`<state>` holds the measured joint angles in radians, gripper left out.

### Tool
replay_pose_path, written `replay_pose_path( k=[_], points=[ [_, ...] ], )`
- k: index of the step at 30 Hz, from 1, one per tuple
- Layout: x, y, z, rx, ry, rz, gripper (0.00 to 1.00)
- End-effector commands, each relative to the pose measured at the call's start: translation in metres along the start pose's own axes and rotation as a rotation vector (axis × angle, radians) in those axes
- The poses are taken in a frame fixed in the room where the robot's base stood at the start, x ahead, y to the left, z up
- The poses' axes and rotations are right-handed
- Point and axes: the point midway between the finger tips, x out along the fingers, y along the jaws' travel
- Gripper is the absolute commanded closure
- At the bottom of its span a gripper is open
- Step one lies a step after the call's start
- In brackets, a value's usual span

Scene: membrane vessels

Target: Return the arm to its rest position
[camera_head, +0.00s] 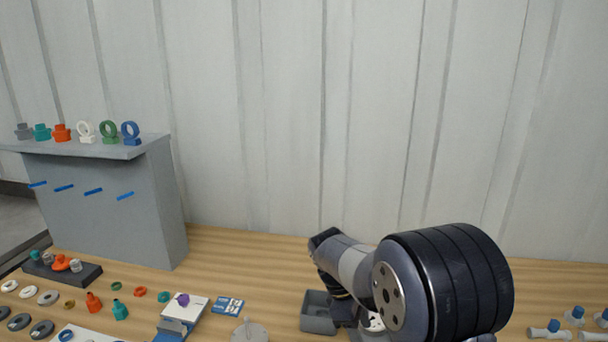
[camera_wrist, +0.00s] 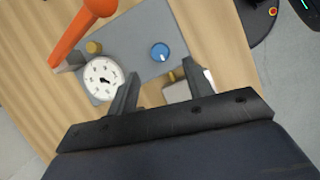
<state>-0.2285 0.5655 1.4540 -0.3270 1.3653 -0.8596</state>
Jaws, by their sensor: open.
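My arm (camera_head: 440,285) fills the lower right of the head view, bent over the wooden bench. My gripper (camera_wrist: 160,82) shows in the wrist view with its two fingers spread wide and nothing between them that I can see held. Past the fingers lies a grey panel (camera_wrist: 135,58) with a white dial gauge (camera_wrist: 103,79) and a blue knob (camera_wrist: 160,52). An orange handle (camera_wrist: 82,30) is at the upper left of the panel. In the head view the fingers are hidden by the arm.
A grey stand (camera_head: 110,205) with several coloured fittings on top is at the left. Several small rings and fittings, a blue-and-white card (camera_head: 228,305) and a grey bin (camera_head: 318,312) lie on the bench (camera_head: 250,255).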

Motion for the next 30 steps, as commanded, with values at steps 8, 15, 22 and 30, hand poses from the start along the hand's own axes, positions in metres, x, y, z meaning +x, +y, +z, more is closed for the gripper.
replay_pose_path(
  k=[8,15,22,30],
  points=[
    [0.057,-0.001,0.001,0.001,-0.003,-0.005,0.51],
    [0.068,0.002,0.001,0.209,0.001,-0.086,0.51],
    [0.025,0.006,0.000,0.248,0.004,-0.097,0.51],
    [-0.029,0.012,0.001,0.246,0.003,-0.097,0.51]
  ],
)
